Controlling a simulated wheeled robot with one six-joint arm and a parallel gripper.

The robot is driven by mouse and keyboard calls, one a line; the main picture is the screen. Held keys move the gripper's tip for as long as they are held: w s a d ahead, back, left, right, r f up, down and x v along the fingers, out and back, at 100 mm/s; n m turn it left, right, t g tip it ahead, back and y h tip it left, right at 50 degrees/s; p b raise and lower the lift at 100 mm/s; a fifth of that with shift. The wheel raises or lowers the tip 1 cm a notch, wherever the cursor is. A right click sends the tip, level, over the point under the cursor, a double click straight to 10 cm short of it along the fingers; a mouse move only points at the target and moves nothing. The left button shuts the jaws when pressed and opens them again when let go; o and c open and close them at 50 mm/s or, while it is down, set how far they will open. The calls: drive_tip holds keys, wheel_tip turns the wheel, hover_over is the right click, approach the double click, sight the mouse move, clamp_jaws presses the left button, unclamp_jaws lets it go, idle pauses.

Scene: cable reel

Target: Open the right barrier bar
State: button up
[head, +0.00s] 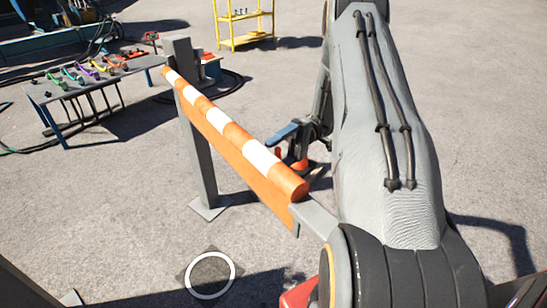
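The barrier bar (237,137) is orange with white bands. It runs from a grey upright post (195,125) at the upper left down toward the middle of the head view. Its near end meets a flat grey piece (315,218) beside my arm; whether they are joined is unclear. Only this one bar shows. My gripper (298,140) appears just beyond the bar, right of its middle, partly hidden by my arm. It is small and dark with a blue-grey part, and its fingers cannot be made out. Contact with the bar cannot be told.
A blue-legged table (95,76) with several coloured tools stands at the upper left. A yellow shelf (245,38) stands at the back. Cables lie on the ground around the table. A round white-ringed plate (210,275) is on the ground.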

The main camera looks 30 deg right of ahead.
drive_tip(key=shift+w+r, duration=0.1)
drive_tip(key=shift+r, duration=0.15)
